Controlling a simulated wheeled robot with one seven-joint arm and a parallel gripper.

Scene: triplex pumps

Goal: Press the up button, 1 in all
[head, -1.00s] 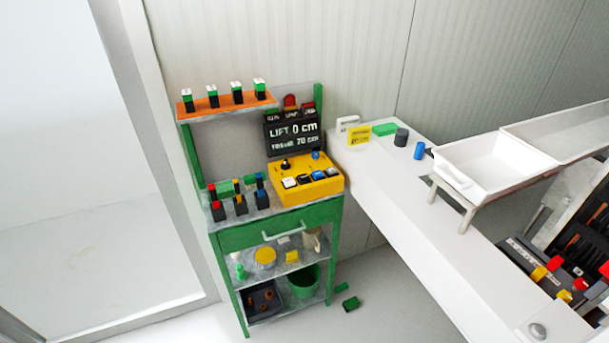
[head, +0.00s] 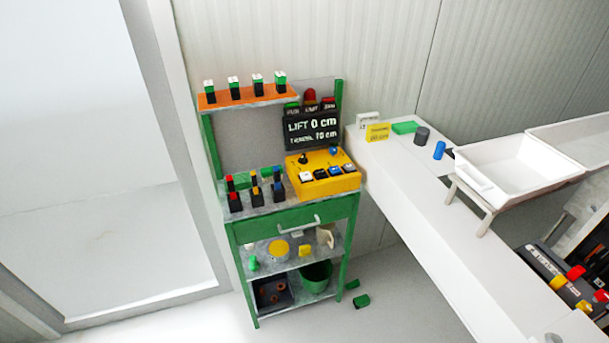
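A yellow control box (head: 325,180) sits on the top of a green workbench cart. Its face carries a row of several push buttons (head: 327,173), white, black and blue, plus a black knob and a blue knob at its back. I cannot read which button is marked up. Behind it a black display (head: 312,130) reads "LIFT 0 cm", with a second, smaller line that seems to read 70 cm. My gripper is not in view.
The green cart (head: 285,232) stands against the wall, with small switches on its top and orange shelf (head: 247,99). A white table (head: 420,200) with a white tray (head: 515,170) lies to the right. Green pieces (head: 361,300) lie on the floor. Open floor shows at left.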

